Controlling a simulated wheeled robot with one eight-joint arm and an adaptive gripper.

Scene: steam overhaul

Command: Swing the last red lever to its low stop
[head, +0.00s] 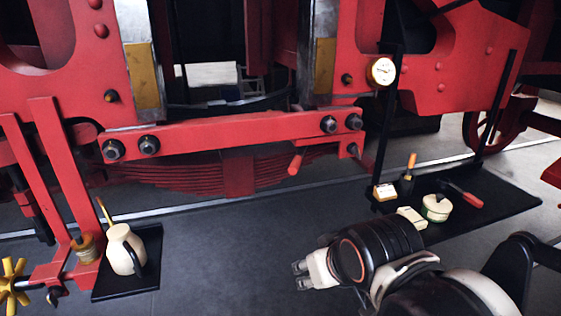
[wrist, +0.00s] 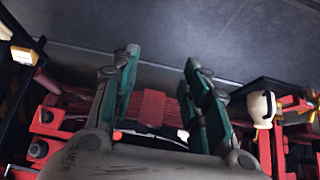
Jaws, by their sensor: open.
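A short red lever (head: 296,161) hangs under the right part of the long red beam (head: 225,134) in the head view. Its free end tilts down and slightly left. My gripper (head: 301,273) is below it in the picture, over the dark floor, and points left. It is apart from the lever. In the wrist view my gripper (wrist: 160,64) has its green-padded fingers spread wide with nothing between them. Red leaf-spring parts (wrist: 152,107) show behind the fingers there. I cannot make out the lever for certain in the wrist view.
A black shelf (head: 513,205) at right holds a green-banded tin (head: 436,208), a red-handled tool (head: 462,194) and small items. A cream oil can (head: 123,250) stands on a black tray (head: 127,289) at left. A gauge (head: 382,72) sits above the shelf. Floor between is clear.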

